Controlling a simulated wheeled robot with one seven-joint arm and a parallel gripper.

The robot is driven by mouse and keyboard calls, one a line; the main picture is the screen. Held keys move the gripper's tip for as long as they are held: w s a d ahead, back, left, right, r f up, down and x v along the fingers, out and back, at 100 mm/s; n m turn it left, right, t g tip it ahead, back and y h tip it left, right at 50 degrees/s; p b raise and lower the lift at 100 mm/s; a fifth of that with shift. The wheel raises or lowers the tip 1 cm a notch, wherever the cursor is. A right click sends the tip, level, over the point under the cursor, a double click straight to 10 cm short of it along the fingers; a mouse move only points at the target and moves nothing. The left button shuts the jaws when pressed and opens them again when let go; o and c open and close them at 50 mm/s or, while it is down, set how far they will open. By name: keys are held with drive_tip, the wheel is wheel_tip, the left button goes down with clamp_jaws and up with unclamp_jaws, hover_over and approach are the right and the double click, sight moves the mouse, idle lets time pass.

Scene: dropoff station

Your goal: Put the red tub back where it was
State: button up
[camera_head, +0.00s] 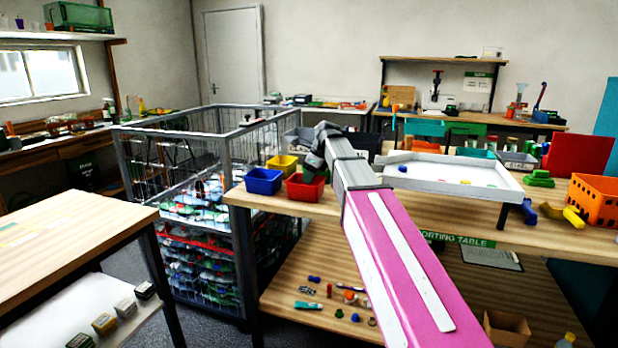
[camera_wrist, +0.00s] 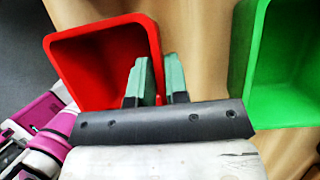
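The red tub (camera_head: 305,188) is at the left front edge of the sorting table, just right of a blue tub. In the wrist view the red tub (camera_wrist: 62,62) opens toward the camera. My gripper (camera_head: 314,158) is above it in the head view, its fingers partly hidden. In the wrist view my gripper (camera_wrist: 160,80) has its green fingers close together on either side of the tub's right wall, one inside and one outside. It looks shut on that wall. I cannot tell whether the tub is lifted off the table.
The blue tub (camera_head: 264,181) stands close at the left. A green tub (camera_wrist: 290,65) is to the right in the wrist view, with bare wood between. A white tray (camera_head: 450,176) and an orange basket (camera_head: 596,203) are further right. A wire cage (camera_head: 190,150) stands left of the table.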

drive_tip(key=shift+o, duration=0.5)
drive_tip(key=v, duration=1.2)
drive_tip(key=shift+s+r, duration=0.1)
